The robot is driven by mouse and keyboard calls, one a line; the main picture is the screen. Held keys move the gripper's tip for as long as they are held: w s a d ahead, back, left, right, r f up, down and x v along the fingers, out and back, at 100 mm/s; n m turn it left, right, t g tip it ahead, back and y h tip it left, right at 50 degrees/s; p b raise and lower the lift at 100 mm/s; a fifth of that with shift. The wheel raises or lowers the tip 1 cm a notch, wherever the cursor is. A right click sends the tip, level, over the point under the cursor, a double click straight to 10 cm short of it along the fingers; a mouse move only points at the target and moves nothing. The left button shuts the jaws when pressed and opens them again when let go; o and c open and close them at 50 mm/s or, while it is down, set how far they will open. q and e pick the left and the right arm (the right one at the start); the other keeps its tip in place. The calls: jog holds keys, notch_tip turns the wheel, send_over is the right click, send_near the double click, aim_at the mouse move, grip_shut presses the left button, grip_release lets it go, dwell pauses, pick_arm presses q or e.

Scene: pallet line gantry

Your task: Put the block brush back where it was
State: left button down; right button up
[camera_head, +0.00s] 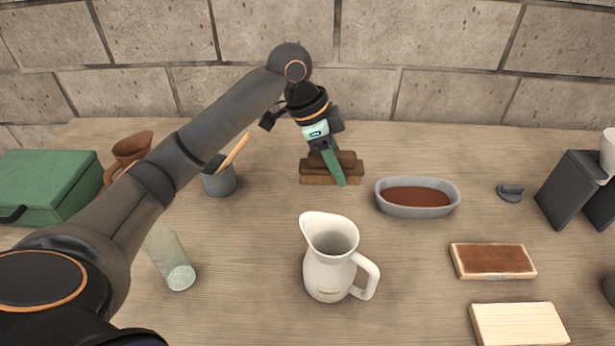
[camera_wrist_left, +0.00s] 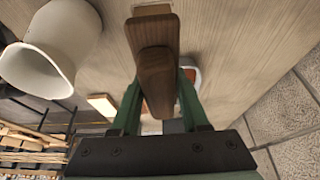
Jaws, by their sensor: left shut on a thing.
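The block brush (camera_head: 331,178) is a dark brown wooden block with a narrower raised grip on top. It is at the back middle of the table, between the grey cup and the grey oval dish. My left gripper (camera_head: 335,170) points down with its green fingers shut on the grip. In the left wrist view the brush (camera_wrist_left: 153,35) shows between the two green fingers (camera_wrist_left: 158,105). Its underside is mostly hidden, and I cannot tell whether it touches the table. My right gripper is out of view.
A grey oval dish (camera_head: 417,210) with brown contents stands right of the brush. A white pitcher (camera_head: 328,275) stands in front. A grey cup (camera_head: 219,182) with a wooden utensil and a clear glass (camera_head: 170,262) are left. A brown-topped block (camera_head: 493,261) lies front right.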

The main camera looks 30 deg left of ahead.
pick_arm(q)
jog(key=w+a+f, duration=0.2)
jog(key=a, duration=0.1)
jog(key=w+a+f, duration=0.2)
jog(key=a+f, duration=0.1)
jog(key=w+a+f, duration=0.2)
jog(key=a+f, duration=0.1)
jog(key=shift+w+f, duration=0.15)
jog(key=shift+w, duration=0.25)
jog(key=shift+w+a+f, duration=0.15)
jog(key=shift+a+f, duration=0.15)
jog(key=shift+f, duration=0.05)
jog(key=shift+f+p, duration=0.35)
jog(key=shift+f, duration=1.2)
jog(key=shift+f, duration=0.2)
jog(key=shift+c, duration=2)
grip_release()
